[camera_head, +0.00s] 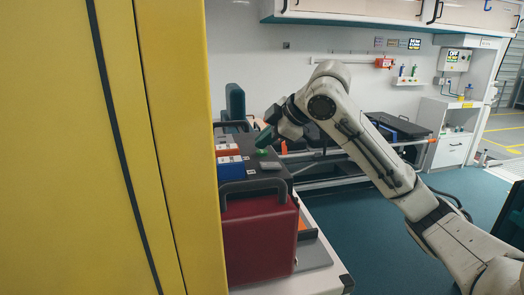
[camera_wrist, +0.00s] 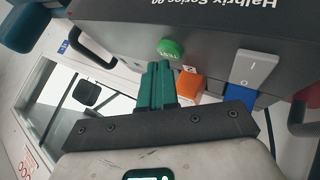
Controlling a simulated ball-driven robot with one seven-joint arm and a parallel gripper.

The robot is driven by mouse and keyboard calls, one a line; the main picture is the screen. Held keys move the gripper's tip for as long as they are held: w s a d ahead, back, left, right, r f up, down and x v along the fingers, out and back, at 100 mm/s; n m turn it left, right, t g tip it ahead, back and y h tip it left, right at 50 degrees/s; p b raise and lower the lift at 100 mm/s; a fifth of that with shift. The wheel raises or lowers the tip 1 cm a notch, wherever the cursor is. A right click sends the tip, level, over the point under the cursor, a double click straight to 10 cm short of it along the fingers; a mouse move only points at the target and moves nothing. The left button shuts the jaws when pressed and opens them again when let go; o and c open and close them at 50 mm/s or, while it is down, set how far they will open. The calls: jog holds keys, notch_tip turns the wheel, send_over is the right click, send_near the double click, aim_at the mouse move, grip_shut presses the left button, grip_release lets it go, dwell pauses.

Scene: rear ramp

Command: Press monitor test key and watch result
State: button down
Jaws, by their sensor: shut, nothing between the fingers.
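The monitor (camera_head: 266,181) is a dark box labelled "Halbrix Series 90" in the wrist view (camera_wrist: 210,25), with side handles. My gripper (camera_wrist: 157,68) has green fingers, shut and empty, with tips just below the key in the picture. I cannot tell if they touch it. In the head view my gripper (camera_head: 265,139) is at the monitor's far end. No result display of the monitor is visible.
A yellow panel (camera_head: 95,150) fills the left of the head view. A stretcher (camera_head: 398,127) stands behind; teal floor (camera_head: 465,190) is open at right.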

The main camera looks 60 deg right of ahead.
aim_at(265, 152)
jog(key=shift+f, duration=0.4)
dwell(0.5)
jog(key=shift+r, duration=0.15)
jog(key=shift+r+p, duration=0.45)
jog(key=shift+r, duration=0.2)
jog(key=shift+r, duration=0.1)
notch_tip(265, 152, up, 5)
jog(key=p, duration=0.4)
dwell(0.9)
